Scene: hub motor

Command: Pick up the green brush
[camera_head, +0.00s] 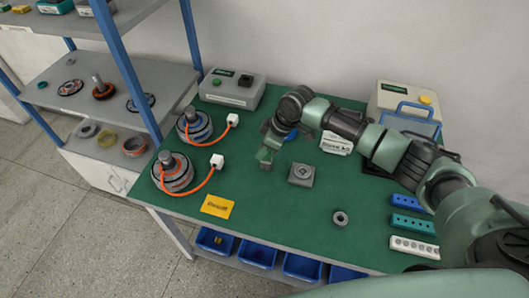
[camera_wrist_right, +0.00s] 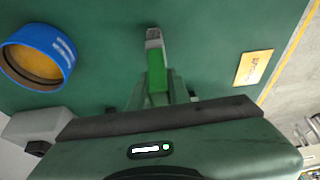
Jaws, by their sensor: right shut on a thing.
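The green brush (camera_wrist_right: 156,74) is in the right wrist view, between the fingers of my right gripper (camera_wrist_right: 162,92), its grey end (camera_wrist_right: 153,38) pointing away from the gripper. In the head view the brush (camera_head: 264,156) is small, below my right gripper (camera_head: 268,148), over the left-middle part of the green table. My right gripper is shut on it. I cannot tell whether the brush touches the table. My left gripper is not in view.
Two motors (camera_head: 173,172) (camera_head: 194,125) with orange cables stand at the left of the table (camera_head: 285,220). A grey block (camera_head: 301,174), a yellow card (camera_head: 217,206) and a ring (camera_head: 341,218) lie nearby. A blue-rimmed roll (camera_wrist_right: 66,58) is close to the gripper. A grey box (camera_head: 232,90) stands behind.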

